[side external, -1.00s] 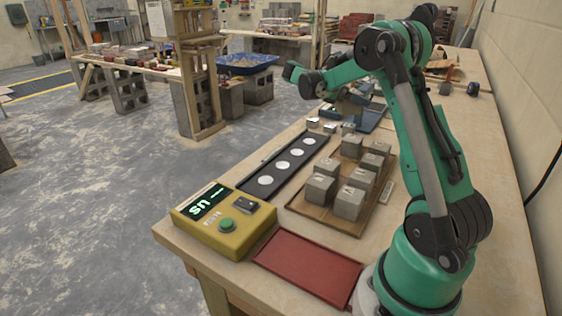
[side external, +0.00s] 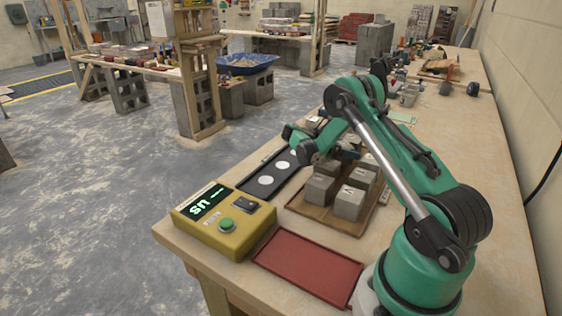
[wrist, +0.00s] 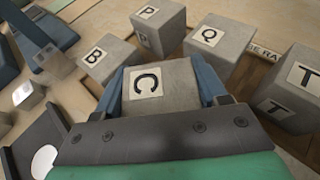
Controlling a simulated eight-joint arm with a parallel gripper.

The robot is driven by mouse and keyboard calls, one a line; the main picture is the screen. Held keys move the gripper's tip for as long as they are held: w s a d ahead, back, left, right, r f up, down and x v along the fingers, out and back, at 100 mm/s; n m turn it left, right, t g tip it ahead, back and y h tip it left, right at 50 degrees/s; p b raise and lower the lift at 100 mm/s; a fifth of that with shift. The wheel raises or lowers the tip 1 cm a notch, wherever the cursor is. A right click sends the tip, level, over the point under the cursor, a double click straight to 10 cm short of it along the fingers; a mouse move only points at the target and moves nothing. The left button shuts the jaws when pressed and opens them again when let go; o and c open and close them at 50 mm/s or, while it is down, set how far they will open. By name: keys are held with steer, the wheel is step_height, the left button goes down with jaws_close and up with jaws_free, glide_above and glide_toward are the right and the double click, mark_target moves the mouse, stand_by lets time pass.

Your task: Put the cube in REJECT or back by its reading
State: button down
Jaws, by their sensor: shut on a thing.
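In the wrist view my gripper (wrist: 162,84) has its two blue fingers closed on the sides of a grey cube marked C (wrist: 168,78). In the side view my gripper (side external: 345,153) is low over the far part of the brown cube tray (side external: 322,216). The held cube is hard to pick out there, and whether it touches the tray cannot be told. The yellow meter (side external: 223,226) has a green button, and its display (side external: 206,205) shows dashes and "us". The red tray (side external: 308,264) is empty; no REJECT lettering is readable.
Cubes marked B (wrist: 105,60), P (wrist: 160,22), Q (wrist: 213,42) and T (wrist: 300,85) stand close around the held cube. Two cubes (side external: 319,188) (side external: 348,203) stand at the tray's near end. A black strip (side external: 247,189) with white discs lies left of the tray.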

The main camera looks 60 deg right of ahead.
steer(key=shift+f, duration=0.1)
steer(key=shift+f, duration=0.55)
steer(key=shift+c, duration=1.6)
jaws_free()
